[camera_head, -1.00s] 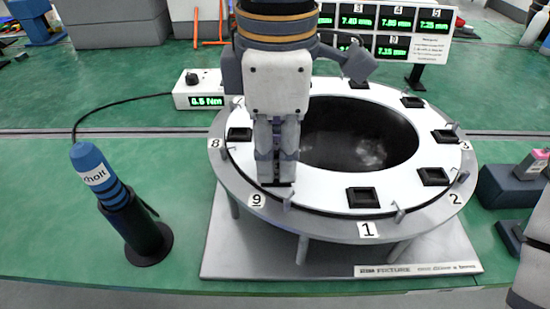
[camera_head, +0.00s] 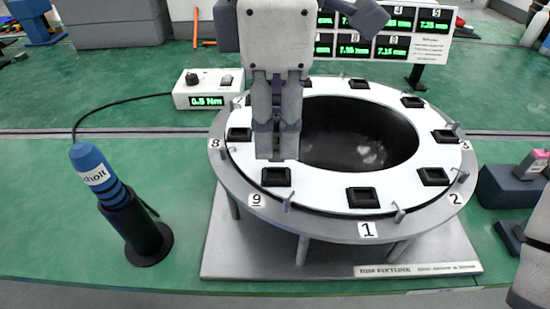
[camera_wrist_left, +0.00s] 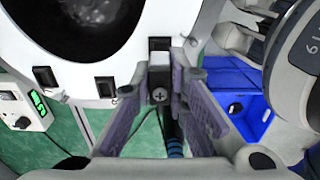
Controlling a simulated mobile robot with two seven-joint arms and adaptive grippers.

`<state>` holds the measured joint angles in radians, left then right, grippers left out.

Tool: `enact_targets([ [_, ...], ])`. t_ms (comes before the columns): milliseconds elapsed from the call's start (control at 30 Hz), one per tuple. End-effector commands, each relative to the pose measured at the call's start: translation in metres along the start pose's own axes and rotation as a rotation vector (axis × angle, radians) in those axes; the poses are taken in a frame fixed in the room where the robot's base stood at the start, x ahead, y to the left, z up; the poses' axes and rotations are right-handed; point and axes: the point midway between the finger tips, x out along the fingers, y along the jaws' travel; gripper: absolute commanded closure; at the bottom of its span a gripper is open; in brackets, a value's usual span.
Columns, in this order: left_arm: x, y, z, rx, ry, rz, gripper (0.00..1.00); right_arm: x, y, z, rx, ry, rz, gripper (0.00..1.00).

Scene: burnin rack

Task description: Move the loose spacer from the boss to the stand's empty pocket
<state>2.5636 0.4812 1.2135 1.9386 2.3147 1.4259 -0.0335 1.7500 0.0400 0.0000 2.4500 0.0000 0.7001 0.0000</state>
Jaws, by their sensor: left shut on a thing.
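My left gripper (camera_head: 277,156) hangs over the near-left part of the white ring of the round fixture (camera_head: 322,180), just behind a black square socket (camera_head: 276,177) by label 9. In the left wrist view, its fingers (camera_wrist_left: 160,82) are shut on a small grey block (camera_wrist_left: 159,94) with a cross-head screw on its face. I cannot tell whether this block is the loose spacer. The boss and the empty pocket cannot be told apart for certain.
A blue screwdriver (camera_head: 98,176) stands in a black holder at left, cabled to a torque box (camera_head: 205,88). Small upright clips line the ring's rim. A dark block (camera_head: 510,187) stands at right. A blue bin (camera_wrist_left: 235,85) shows in the left wrist view.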

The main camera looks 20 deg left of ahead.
Motion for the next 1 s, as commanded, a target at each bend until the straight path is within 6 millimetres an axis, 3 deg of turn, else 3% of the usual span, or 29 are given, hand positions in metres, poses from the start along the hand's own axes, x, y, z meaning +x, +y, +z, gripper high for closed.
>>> enact_targets([
  [500,-0.020,0.000,0.000,-0.001,-0.002,0.001,1.00,0.000,0.000,0.000,0.000,0.000,0.000,0.60],
  [1000,-0.021,0.000,0.000,0.000,-0.001,0.001,1.00,0.000,0.000,0.000,0.000,0.000,0.000,0.60],
])
